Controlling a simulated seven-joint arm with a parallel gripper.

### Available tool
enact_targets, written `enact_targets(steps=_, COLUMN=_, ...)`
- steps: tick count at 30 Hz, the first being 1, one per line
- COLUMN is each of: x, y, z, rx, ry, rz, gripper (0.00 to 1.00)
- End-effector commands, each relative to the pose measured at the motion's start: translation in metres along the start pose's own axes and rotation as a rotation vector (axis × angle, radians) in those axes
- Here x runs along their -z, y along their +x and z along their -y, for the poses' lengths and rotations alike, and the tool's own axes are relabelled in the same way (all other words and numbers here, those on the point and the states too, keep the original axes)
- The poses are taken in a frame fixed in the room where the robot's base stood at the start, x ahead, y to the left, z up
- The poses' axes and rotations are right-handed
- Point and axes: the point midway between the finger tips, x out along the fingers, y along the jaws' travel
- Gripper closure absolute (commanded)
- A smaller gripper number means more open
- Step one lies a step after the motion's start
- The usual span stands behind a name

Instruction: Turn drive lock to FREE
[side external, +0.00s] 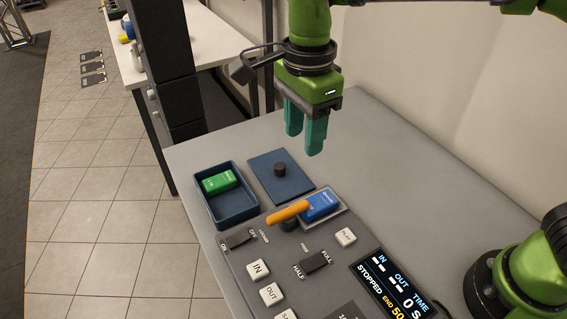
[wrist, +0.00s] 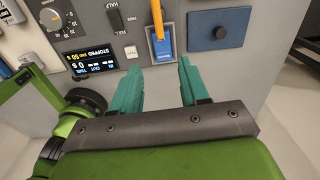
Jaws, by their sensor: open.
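An orange lever (side external: 288,211) on a dark round hub (side external: 289,224) is at the far edge of the grey control panel, and I take it for the drive lock. It lies slanted, one end beside the blue block (side external: 321,206). Small labels near it are too small to read surely. The wrist view also shows the orange lever (wrist: 160,26), against the blue block (wrist: 160,47). My gripper (side external: 305,143) is open and empty, fingers pointing down, above and apart from the lever. The teal fingers (wrist: 172,80) show in the wrist view.
A dark blue tray (side external: 229,217) holds a green block (side external: 220,181). A blue plate (side external: 264,164) with a black knob lies beside it. The panel has black switches (side external: 314,262), white buttons (side external: 257,270) and a display (side external: 389,287) reading STOPPED. The table right of the gripper is clear.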

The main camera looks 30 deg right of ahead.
Motion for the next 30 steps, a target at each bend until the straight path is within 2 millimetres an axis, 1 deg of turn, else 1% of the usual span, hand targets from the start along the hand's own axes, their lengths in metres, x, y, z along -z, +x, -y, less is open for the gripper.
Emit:
enact_targets(steps=4, x=0.0, y=0.007, z=-0.001, rx=-0.005, ry=0.035, rz=-0.001, gripper=0.55)
enact_targets(steps=7, x=0.0, y=0.021, z=-0.001, rx=-0.007, ry=0.033, rz=-0.001, gripper=0.55)
enact_targets(steps=11, x=0.001, y=0.048, z=-0.002, rx=-0.008, ry=0.031, rz=-0.003, gripper=0.55)
enact_targets(steps=21, x=0.001, y=0.122, z=-0.002, rx=-0.007, ry=0.031, rz=-0.002, gripper=0.55)
enact_targets(steps=27, x=0.001, y=0.154, z=-0.001, rx=-0.005, ry=0.032, rz=-0.001, gripper=0.55)
enact_targets(steps=30, x=0.001, y=0.163, z=-0.001, rx=-0.004, ry=0.031, rz=0.0, gripper=0.55)
